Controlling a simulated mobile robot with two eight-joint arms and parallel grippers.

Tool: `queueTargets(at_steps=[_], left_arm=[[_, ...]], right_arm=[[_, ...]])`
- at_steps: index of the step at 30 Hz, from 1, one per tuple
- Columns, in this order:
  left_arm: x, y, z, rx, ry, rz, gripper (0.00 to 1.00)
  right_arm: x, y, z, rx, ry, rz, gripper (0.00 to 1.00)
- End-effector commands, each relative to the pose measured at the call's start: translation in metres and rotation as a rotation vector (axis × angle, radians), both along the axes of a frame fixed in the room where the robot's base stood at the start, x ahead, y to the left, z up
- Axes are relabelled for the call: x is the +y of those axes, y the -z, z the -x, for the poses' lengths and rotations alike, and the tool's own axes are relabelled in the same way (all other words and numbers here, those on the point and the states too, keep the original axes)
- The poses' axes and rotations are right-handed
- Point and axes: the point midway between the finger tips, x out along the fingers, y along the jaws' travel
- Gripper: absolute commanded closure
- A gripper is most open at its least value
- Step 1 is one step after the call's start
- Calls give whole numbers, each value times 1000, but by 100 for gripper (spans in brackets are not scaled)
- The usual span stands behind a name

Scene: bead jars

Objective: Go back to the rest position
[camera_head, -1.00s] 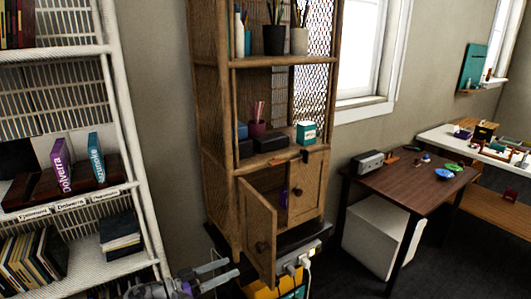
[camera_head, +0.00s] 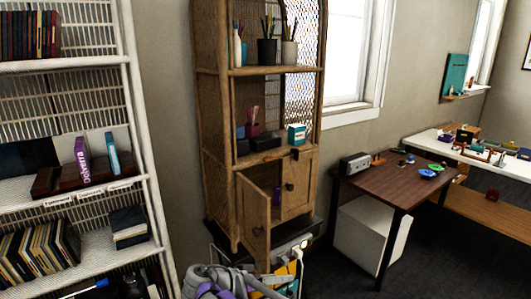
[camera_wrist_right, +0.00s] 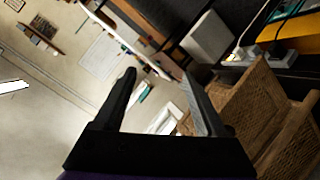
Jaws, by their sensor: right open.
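My right gripper (camera_head: 276,287) is at the bottom edge of the head view, in front of the foot of the wicker cabinet (camera_head: 212,120). Only part of it shows there, with my grey and purple arm beside it. In the right wrist view its two dark fingers (camera_wrist_right: 158,78) stand apart with nothing held between them. The wicker cabinet (camera_wrist_right: 245,105) lies to the right in that view. In the head view, its lower left door (camera_head: 255,222) stands ajar and its right door (camera_head: 297,190) looks shut. My left gripper is not in view.
A white shelf with books (camera_head: 60,65) stands at the left. A power strip (camera_head: 293,248) lies by the cabinet foot. A brown desk (camera_head: 385,185) with small bowls and a white box (camera_head: 365,235) under it are at the right. Dark floor between them looks clear.

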Motion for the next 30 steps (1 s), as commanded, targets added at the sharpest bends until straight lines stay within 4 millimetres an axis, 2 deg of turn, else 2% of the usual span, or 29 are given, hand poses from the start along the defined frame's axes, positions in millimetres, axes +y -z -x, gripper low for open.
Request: queueTargets(at_steps=[1, 6, 12, 16, 21, 25, 30], left_arm=[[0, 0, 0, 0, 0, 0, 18], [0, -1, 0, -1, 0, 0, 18], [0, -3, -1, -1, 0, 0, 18], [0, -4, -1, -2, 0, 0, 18], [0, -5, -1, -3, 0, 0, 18], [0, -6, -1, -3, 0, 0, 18], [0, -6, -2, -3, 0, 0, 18]], right_arm=[[-27, -2, 11, 66, -8, -34, 26], [-89, 6, 57, 265, -76, -178, 26], [-136, 22, 129, 409, -187, -366, 26], [-151, 36, 179, 446, -271, -488, 26], [-157, 58, 240, 428, -384, -630, 26], [-155, 74, 272, 384, -454, -702, 26], [-151, 86, 293, 334, -508, -746, 26]])
